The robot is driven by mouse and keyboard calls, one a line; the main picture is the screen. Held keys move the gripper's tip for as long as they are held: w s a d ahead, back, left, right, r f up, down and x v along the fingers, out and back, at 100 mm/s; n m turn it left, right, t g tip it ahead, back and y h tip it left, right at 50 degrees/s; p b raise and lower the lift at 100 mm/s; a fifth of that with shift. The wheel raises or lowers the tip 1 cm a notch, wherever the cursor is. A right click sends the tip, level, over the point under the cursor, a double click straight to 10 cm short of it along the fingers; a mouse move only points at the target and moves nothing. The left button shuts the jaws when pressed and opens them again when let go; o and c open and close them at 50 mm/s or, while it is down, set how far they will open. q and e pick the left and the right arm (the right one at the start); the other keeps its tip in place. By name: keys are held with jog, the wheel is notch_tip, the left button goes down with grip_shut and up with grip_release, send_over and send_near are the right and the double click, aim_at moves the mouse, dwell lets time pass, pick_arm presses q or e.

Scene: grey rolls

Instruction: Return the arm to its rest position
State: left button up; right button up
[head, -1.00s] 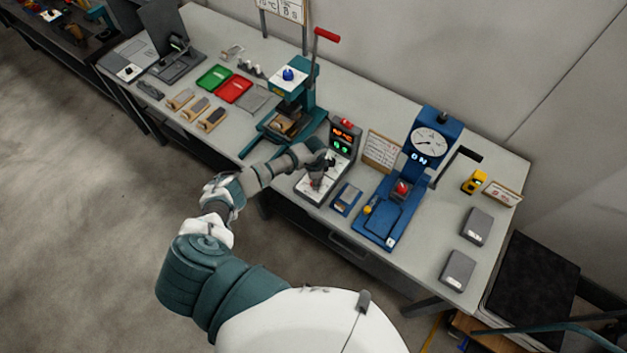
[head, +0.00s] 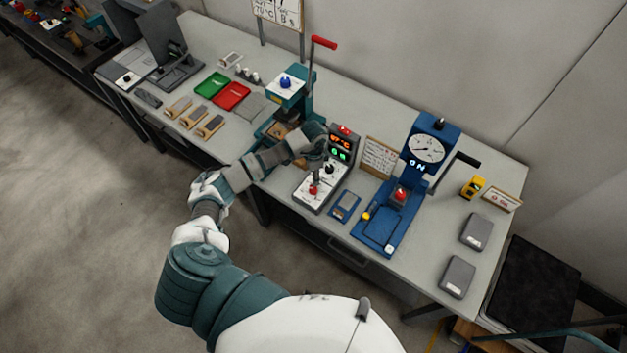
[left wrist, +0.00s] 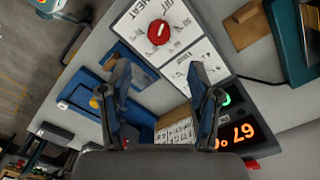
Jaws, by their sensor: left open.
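My left arm reaches over the table's front edge in the head view. My left gripper shows in the left wrist view (left wrist: 162,85) with two dark blue-grey fingers spread apart and nothing between them. It hovers near the control box (head: 308,197), whose panel has a red knob (head: 313,190), also large in the left wrist view (left wrist: 159,32). The knob is clear of the fingers. The box's lit display (head: 340,147) has orange figures above green ones. In the head view the fingers are hard to make out against the box. My right gripper is not in view.
A teal press (head: 290,95) with a red-ended lever stands left of the box. A blue gauge press (head: 383,222) and a small blue holder (head: 345,206) lie to its right. Green (head: 212,85) and red (head: 232,96) trays are farther left. Floor left of my arm is clear.

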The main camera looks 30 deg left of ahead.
pick_arm(q)
jog(key=shift+d+r, duration=0.1)
jog(key=shift+r, duration=0.8)
